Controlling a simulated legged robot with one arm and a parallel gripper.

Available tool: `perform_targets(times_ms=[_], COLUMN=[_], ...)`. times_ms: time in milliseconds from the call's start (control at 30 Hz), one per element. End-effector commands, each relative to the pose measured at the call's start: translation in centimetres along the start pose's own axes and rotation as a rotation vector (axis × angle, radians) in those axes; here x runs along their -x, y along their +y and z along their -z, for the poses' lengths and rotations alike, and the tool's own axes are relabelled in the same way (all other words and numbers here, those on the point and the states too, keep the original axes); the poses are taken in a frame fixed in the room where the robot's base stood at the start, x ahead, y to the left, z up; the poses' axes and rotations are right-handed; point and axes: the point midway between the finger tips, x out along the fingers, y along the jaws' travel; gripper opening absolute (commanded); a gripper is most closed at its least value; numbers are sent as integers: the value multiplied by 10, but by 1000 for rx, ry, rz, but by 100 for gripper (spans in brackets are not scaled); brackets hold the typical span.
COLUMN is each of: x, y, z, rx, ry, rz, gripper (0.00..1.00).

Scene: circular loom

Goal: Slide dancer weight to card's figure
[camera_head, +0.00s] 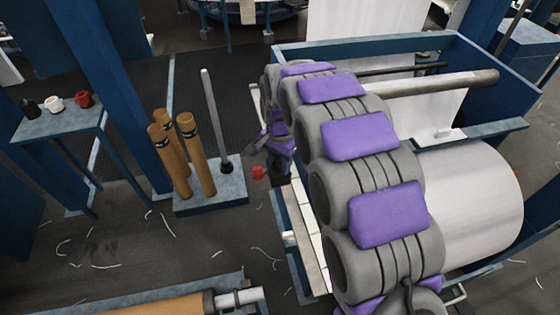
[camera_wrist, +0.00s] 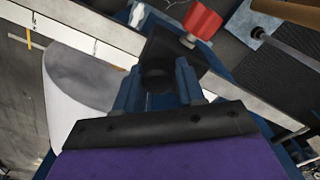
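The pale beam (camera_wrist: 95,48) with small tick marks runs diagonally through the wrist view; it also shows beside my arm in the head view (camera_head: 309,235). A dark block (camera_wrist: 172,48) with a red knob (camera_wrist: 203,22) sits across the beam and looks like the dancer weight. The red knob also shows in the head view (camera_head: 258,172). My gripper (camera_wrist: 160,88) points at the block, its blue fingers apart at either side of the block's near end. I cannot tell whether they touch it. No card with a readable figure shows.
A large white roll (camera_head: 475,200) lies right of my arm. A stand (camera_head: 210,196) with brown tubes and a tall grey rod (camera_head: 215,120) is to the left. A small table (camera_head: 60,122) holds cups. Another brown roll (camera_head: 160,304) lies at the bottom.

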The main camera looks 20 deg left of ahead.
Motion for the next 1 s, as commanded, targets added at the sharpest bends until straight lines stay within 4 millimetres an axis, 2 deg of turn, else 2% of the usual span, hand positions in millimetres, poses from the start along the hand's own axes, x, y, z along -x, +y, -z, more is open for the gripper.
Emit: perform_targets(times_ms=[33, 400, 1000], x=[0, 1, 1], y=[0, 1, 3], z=[0, 0, 0], rx=[0, 0, 0], ry=[0, -1, -1], rz=[1, 2, 2], gripper=[33, 0, 0])
